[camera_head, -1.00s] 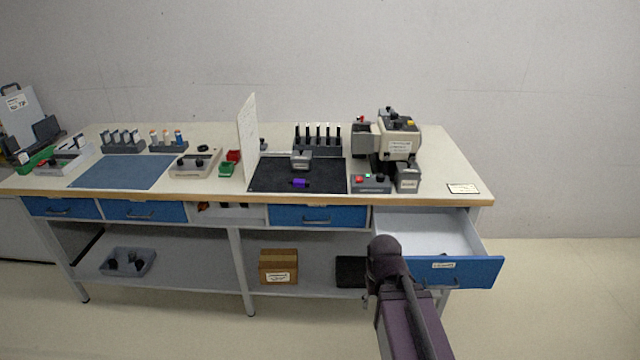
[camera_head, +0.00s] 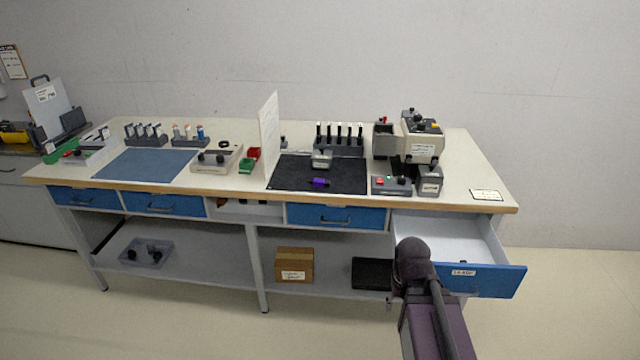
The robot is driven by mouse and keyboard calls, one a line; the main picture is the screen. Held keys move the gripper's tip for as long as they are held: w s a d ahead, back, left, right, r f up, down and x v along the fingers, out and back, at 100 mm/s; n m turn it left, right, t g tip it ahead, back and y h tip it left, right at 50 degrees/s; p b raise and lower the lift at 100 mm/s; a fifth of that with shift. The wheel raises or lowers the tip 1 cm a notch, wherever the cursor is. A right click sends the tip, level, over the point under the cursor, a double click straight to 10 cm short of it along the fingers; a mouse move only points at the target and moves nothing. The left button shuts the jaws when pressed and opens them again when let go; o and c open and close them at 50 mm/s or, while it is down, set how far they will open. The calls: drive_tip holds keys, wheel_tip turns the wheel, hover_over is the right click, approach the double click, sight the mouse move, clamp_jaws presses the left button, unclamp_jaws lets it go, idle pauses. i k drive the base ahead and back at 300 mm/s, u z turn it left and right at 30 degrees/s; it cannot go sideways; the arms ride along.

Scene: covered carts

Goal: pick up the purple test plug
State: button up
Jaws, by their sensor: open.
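The purple test plug (camera_head: 320,183) lies on its side on the black mat (camera_head: 290,178), near the mat's front edge. It has a purple middle and dark ends. Nothing touches it from above. My arm (camera_head: 425,300) rises from the bottom right, in front of the open drawer, well below and right of the plug. No gripper fingers show in this view.
A white upright panel (camera_head: 269,135) stands left of the mat. A small grey block (camera_head: 321,161) and a rack of black pegs (camera_head: 340,147) are behind the plug. A machine (camera_head: 420,142) and button box (camera_head: 390,186) are right. An open blue drawer (camera_head: 482,281) juts out below.

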sight(319, 183)
drive_tip(key=u, duration=0.05)
drive_tip(key=i, duration=1)
drive_tip(key=z, duration=0.05)
